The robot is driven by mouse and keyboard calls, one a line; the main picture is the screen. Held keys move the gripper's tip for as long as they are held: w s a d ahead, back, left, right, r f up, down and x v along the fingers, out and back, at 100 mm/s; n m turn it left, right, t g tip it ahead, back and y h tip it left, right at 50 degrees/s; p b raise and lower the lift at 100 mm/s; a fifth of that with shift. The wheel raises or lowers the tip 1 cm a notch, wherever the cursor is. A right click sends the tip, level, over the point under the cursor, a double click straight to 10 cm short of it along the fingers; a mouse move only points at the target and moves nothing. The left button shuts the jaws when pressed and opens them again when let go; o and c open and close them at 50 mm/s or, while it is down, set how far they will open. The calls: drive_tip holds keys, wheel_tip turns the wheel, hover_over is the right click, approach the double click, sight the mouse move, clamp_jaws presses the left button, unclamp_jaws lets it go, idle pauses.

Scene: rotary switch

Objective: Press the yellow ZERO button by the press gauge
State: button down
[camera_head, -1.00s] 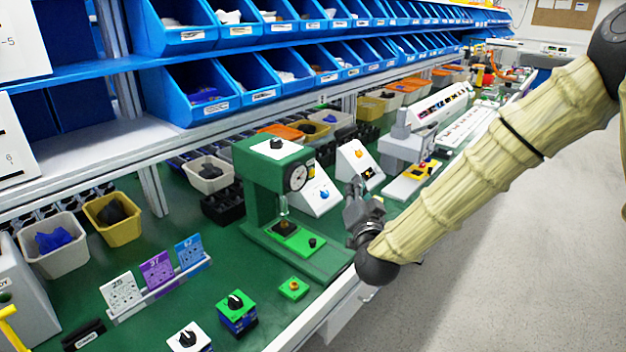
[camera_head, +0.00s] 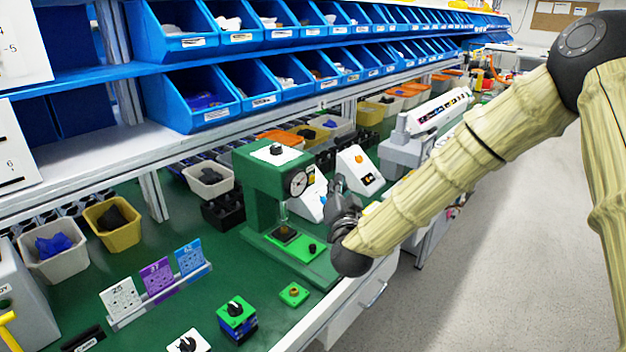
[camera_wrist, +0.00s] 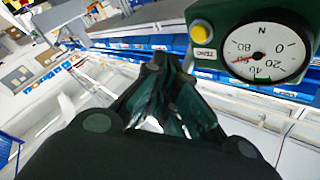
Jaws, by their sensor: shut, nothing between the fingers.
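The green press (camera_head: 270,165) stands on the bench, its round white gauge (camera_head: 298,183) facing the aisle. In the wrist view the gauge (camera_wrist: 265,52) shows large at upper right with a red needle. The round yellow button (camera_wrist: 201,32) sits left of the gauge, above a small ZERO label (camera_wrist: 203,53). In the head view the button is a tiny yellow patch (camera_head: 310,169). My gripper (camera_head: 337,183) is right of the gauge. In the wrist view my gripper's fingertips (camera_wrist: 172,62) are together and empty, below and left of the button, and look apart from it.
White consoles stand behind my gripper, one with an orange knob (camera_head: 360,158). A small green box with a yellow-green knob (camera_head: 294,291) and a rotary switch box (camera_head: 236,314) sit near the front edge. Blue bins (camera_head: 205,100) line the shelf above. The aisle at right is clear.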

drive_tip(key=shift+w+a, duration=0.45)
drive_tip(key=shift+a, duration=0.2)
drive_tip(key=shift+w+a, duration=0.45)
drive_tip(key=shift+a, duration=0.2)
drive_tip(key=shift+w+a, duration=0.1)
idle(0.6)
drive_tip(key=shift+w+a+b, duration=0.15)
drive_tip(key=shift+a+b, duration=0.1)
drive_tip(key=shift+b, duration=0.05)
drive_tip(key=shift+w+a, duration=0.25)
drive_tip(key=shift+a, duration=0.1)
idle(0.9)
drive_tip(key=shift+d, duration=0.1)
idle(0.4)
drive_tip(key=shift+s+d, duration=0.5)
drive_tip(key=shift+d, duration=0.1)
drive_tip(key=shift+s+d+b, duration=0.25)
drive_tip(key=shift+s+d, duration=0.5)
drive_tip(key=shift+d, duration=0.3)
drive_tip(key=shift+s+d+b, duration=0.2)
drive_tip(key=shift+s+d, duration=0.55)
drive_tip(key=shift+d, duration=0.25)
